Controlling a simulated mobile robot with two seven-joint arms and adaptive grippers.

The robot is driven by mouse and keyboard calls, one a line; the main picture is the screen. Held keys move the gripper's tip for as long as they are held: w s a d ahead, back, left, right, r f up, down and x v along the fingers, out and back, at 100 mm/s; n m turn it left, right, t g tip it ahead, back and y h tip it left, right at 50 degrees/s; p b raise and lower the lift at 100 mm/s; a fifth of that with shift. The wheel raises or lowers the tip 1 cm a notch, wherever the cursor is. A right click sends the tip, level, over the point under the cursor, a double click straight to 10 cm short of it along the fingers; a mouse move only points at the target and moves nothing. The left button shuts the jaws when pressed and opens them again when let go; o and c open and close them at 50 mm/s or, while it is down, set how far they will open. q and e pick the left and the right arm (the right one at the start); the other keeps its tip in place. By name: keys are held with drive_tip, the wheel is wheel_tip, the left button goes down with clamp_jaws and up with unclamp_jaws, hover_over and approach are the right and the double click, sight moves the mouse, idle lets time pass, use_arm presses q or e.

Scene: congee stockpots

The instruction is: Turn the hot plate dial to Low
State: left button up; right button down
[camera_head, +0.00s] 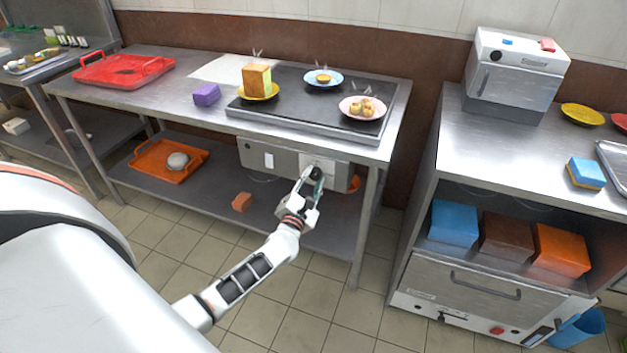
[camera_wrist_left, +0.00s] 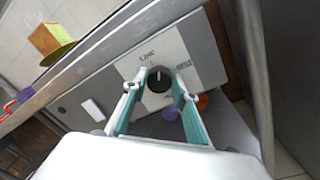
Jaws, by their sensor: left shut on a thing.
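The hot plate (camera_head: 308,107) is a dark flat slab on the steel table, with a grey control box (camera_head: 254,158) below its front edge. The dial (camera_wrist_left: 158,78) is a round black knob on a pale panel (camera_wrist_left: 200,52) in the left wrist view. Small printed labels sit above it and to its right; they are too blurred to read surely. A light mark shows on the knob, pointing roughly up in that view. My left gripper (camera_head: 314,178) is at the panel, its fingers (camera_wrist_left: 160,88) on either side of the knob and closed on it. In the head view the gripper hides the dial.
On the hot plate stand a yellow plate with a bread cube (camera_head: 256,78), a blue plate (camera_head: 335,82) and a pink plate (camera_head: 348,107). A purple block (camera_head: 207,94) lies left of it. An orange tray (camera_head: 147,163) is on the lower shelf. A counter (camera_head: 478,155) stands at right.

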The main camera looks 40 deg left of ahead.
use_arm(q)
drive_tip(key=n, duration=0.4)
drive_tip(key=shift+n+b, duration=0.35)
drive_tip(key=shift+n, duration=0.65)
drive_tip(key=o, duration=1.1)
drive_tip(key=shift+r, duration=0.1)
drive_tip(key=v, duration=1.2)
drive_tip(key=shift+r, duration=0.2)
